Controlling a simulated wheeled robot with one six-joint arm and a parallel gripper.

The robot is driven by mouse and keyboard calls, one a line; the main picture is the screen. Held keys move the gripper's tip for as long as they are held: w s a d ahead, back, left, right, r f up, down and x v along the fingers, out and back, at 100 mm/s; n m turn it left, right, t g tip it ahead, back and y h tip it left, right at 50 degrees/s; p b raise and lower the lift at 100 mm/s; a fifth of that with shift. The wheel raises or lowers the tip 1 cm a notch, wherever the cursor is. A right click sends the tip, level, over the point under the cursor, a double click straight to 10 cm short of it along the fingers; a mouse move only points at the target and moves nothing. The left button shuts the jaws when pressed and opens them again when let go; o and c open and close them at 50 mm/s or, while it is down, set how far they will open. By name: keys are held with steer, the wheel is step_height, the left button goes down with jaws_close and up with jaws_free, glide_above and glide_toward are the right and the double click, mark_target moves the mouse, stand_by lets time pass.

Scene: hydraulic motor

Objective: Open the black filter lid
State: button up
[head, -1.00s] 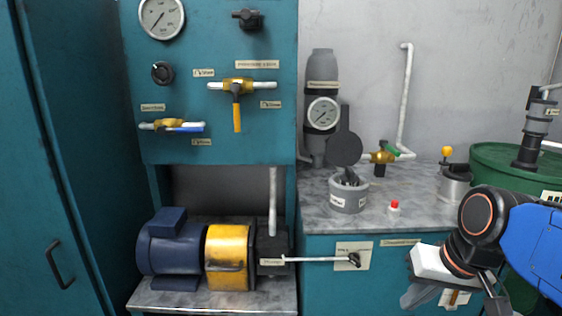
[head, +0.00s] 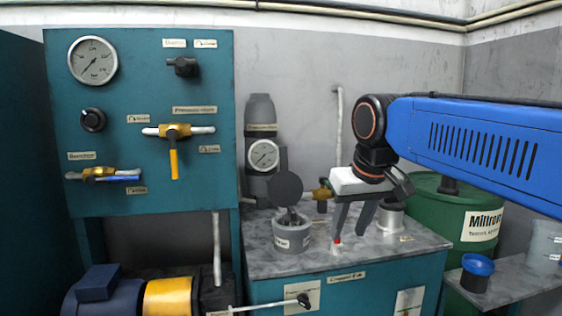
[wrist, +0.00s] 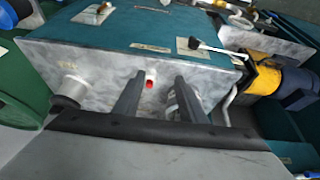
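The black filter lid, seen as a round dark disc (head: 286,187), stands upright above a labelled grey cup (head: 293,237) on the worktop. Dark thin parts rise from the cup's mouth below the disc. My gripper (head: 346,236) is open and empty, fingers pointing down over the worktop, to the right of the cup and apart from it. In the wrist view my gripper's two fingers (wrist: 160,76) are spread, with a red button (wrist: 150,84) seen between them. I cannot make out the lid in the wrist view.
The worktop (head: 390,250) also bears a metal cup (head: 390,218) on the right. A gauge (head: 263,155) on a grey cylinder and a brass valve (head: 322,193) stand behind. A green drum (head: 440,220) is at the right. A lever (head: 303,300) projects in front.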

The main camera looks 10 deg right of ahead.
steer(key=w+a+r, duration=0.4)
steer(key=w+r, duration=0.8)
steer(key=r, duration=0.3)
glide_toward(283, 152)
steer(key=x, duration=1.3)
steer(key=shift+w+d+r, duration=0.15)
steer(key=shift+w, duration=0.25)
jaws_close()
